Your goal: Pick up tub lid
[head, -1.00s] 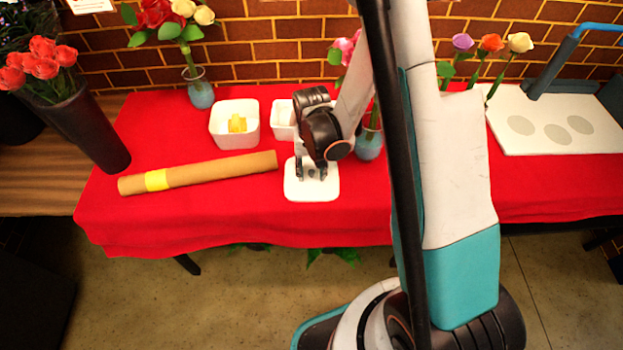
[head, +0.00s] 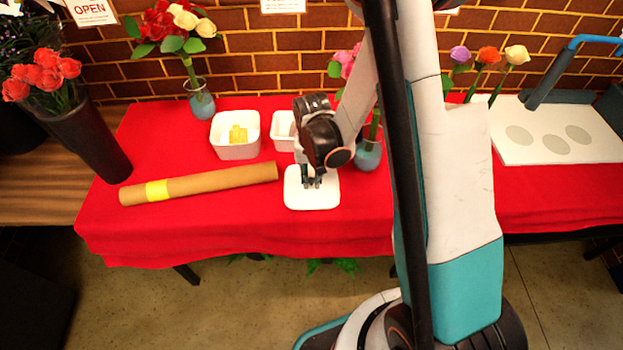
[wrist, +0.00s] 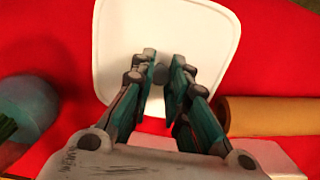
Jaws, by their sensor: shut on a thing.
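The tub lid (head: 318,202) is a white rounded square lying flat on the red tablecloth near the table's front edge. In the wrist view the lid (wrist: 205,35) fills the upper middle, with a small grey knob (wrist: 160,73) between the fingertips. My gripper (head: 312,183) is over the lid, pointing down, with its fingers closed in on the knob. The gripper (wrist: 161,72) covers the lid's near part in the wrist view. I cannot tell whether the lid is lifted at all.
A white tub with yellow pieces (head: 220,148) and a smaller white tub (head: 283,132) stand behind. A brown roll with a yellow band (head: 215,181) lies left of the lid. A blue vase (head: 368,157) stands close on the right. The front-left cloth is clear.

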